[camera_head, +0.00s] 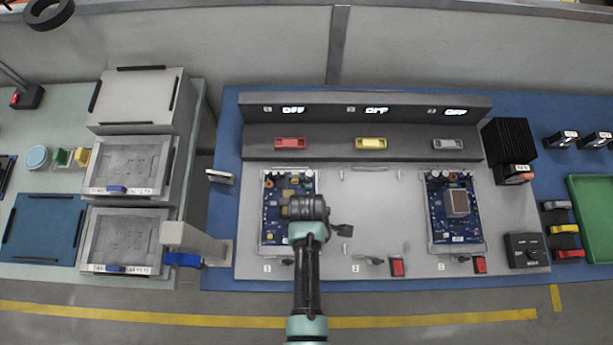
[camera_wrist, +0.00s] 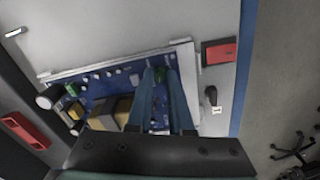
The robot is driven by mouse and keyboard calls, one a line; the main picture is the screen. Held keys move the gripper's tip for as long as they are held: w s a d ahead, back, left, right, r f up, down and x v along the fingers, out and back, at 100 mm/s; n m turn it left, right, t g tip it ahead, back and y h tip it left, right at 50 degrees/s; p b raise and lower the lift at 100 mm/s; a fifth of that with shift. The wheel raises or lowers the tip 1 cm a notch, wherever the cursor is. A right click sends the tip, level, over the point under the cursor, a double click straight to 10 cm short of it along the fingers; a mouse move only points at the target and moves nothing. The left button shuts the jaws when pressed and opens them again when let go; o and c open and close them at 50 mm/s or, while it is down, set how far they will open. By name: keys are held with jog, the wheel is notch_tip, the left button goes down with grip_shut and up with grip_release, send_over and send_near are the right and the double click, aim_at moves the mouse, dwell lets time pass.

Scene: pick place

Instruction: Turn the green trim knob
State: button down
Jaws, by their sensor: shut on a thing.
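The green trim knob (camera_wrist: 161,76) shows in the wrist view, near one edge of a blue circuit board (camera_wrist: 100,85). My gripper (camera_wrist: 161,78) has its two fingers on either side of it, shut on the knob. Only a small part of the knob shows between the fingertips. In the head view my gripper (camera_head: 307,208) is over the left circuit board (camera_head: 272,215), and the knob is hidden beneath it. The board lies in a pale fixture on the grey panel.
A second circuit board (camera_head: 437,215) lies to the right. Red (camera_head: 291,143), yellow (camera_head: 371,143) and grey (camera_head: 448,144) blocks sit on the ledge behind, below displays reading OFF. Red switches (camera_head: 397,267) line the front. The middle of the panel (camera_head: 375,215) is mostly clear.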

jog(key=m+p, duration=0.1)
jog(key=m, duration=0.3)
jog(key=shift+r+m, duration=0.1)
jog(key=shift+m, duration=0.2)
jog(key=m+p, duration=0.1)
jog(key=m, duration=0.4)
jog(key=shift+m, duration=0.3)
jog(key=m+p, duration=0.1)
jog(key=m, duration=0.9)
jog(key=shift+m+p, duration=0.4)
jog(key=m, duration=1)
jog(key=shift+p, duration=0.3)
jog(key=m, duration=1)
jog(key=shift+m, duration=0.3)
